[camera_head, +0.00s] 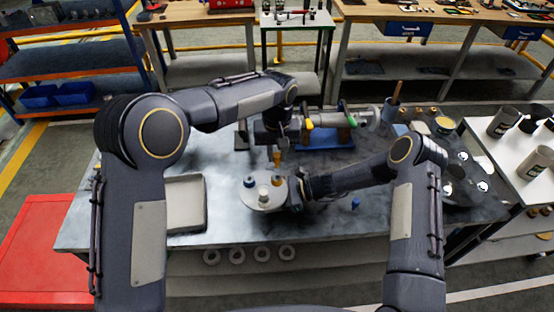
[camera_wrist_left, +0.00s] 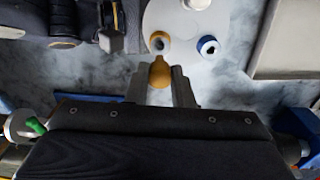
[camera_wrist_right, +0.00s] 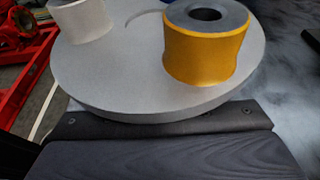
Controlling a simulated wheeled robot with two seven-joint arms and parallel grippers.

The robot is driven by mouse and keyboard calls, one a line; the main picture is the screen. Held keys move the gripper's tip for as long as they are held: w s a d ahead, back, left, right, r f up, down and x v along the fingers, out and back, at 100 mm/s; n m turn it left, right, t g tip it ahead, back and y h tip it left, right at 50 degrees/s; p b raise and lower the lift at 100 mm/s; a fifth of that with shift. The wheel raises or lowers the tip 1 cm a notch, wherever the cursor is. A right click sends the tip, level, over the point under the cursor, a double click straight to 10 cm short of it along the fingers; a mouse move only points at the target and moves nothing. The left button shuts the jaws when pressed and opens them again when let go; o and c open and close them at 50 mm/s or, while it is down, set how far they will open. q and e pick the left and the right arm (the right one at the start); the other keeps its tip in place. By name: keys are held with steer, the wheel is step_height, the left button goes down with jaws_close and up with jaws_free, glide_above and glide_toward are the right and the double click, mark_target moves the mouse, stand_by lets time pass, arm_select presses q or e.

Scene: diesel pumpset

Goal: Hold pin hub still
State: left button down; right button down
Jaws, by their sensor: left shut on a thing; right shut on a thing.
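The pin hub (camera_head: 261,198) is a round pale grey disc on the table, with a blue-sided bush (camera_head: 250,182), a yellow bush (camera_head: 277,180) and a white bush (camera_head: 265,193) on top. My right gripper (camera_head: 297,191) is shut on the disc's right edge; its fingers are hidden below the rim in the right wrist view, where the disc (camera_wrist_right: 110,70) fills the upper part. My left gripper (camera_head: 277,148) is shut on a small yellow-orange piece (camera_wrist_left: 160,72). It holds this piece above the table, just behind the hub and apart from it.
A grey tray (camera_head: 186,230) lies left of the hub. The pump assembly with a blue base (camera_head: 325,138) stands behind the grippers. A small blue piece (camera_head: 356,203) lies to the right. A wooden-handled tool stands in a blue holder (camera_head: 387,112).

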mark_target(277, 167)
arm_select(q)
steer(key=shift+f, duration=0.1)
steer(key=shift+f, duration=1.55)
steer(key=shift+f, duration=1.55)
stand_by(0.5)
steer(key=c, duration=1.2)
jaws_free()
step_height(277, 167, up, 12)
steer(key=shift+r, duration=0.1)
